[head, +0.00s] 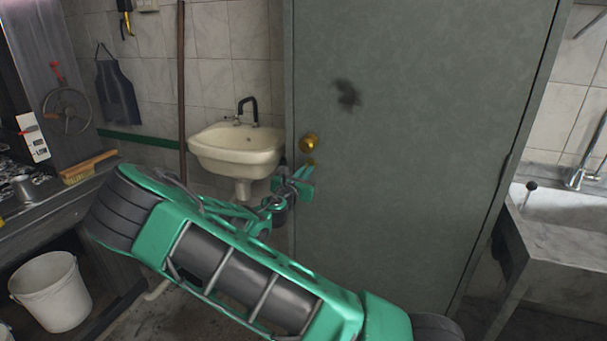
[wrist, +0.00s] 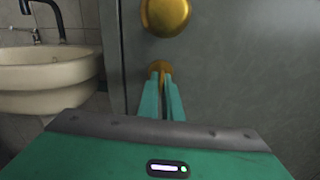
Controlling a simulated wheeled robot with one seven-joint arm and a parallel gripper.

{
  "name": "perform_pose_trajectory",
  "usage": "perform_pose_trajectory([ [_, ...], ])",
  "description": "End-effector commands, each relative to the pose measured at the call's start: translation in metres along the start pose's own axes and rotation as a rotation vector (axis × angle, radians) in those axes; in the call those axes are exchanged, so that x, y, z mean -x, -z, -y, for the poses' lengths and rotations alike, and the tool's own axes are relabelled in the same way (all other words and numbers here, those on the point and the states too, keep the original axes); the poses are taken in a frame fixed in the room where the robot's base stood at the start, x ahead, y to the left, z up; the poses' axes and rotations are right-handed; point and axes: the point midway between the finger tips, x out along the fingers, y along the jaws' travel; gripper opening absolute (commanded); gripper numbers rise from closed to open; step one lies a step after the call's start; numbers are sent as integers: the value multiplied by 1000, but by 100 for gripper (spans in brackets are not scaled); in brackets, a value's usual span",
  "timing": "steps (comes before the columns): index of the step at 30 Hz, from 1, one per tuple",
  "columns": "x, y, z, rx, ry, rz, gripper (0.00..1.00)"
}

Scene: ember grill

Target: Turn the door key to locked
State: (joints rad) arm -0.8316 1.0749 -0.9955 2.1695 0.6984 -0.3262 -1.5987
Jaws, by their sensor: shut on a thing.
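The grey door (head: 420,130) stands closed in the head view, with a round brass knob (head: 309,143) near its left edge. The knob also shows at the top of the wrist view (wrist: 166,15). Below the knob is a smaller brass lock plate (wrist: 160,67). My gripper (head: 307,176) reaches this plate from the front. In the wrist view its two green fingers (wrist: 160,85) are close together, shut on the door key at the plate. The key itself is hidden between the fingers, so its angle cannot be told.
A cream washbasin (head: 237,150) with a dark tap hangs on the tiled wall left of the door. A stone sink (head: 560,240) stands at the right. A white bucket (head: 50,290) and a counter with a brush (head: 90,167) are at the left.

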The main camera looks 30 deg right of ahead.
Motion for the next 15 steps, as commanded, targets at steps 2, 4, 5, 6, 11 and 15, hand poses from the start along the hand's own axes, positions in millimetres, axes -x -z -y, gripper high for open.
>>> perform_pose_trajectory([
  [2, 0, 1, -2, -50, -2, -1, 0],
  [4, 0, 1, -2, -104, -2, -3, 0],
  [5, 0, 1, -2, -129, -1, -2, 0],
  [6, 0, 0, -2, -164, -1, -2, 0],
  [11, 0, 0, -2, -314, -1, -2, 0],
  [15, 0, 0, -3, -448, 0, -2, 0],
])
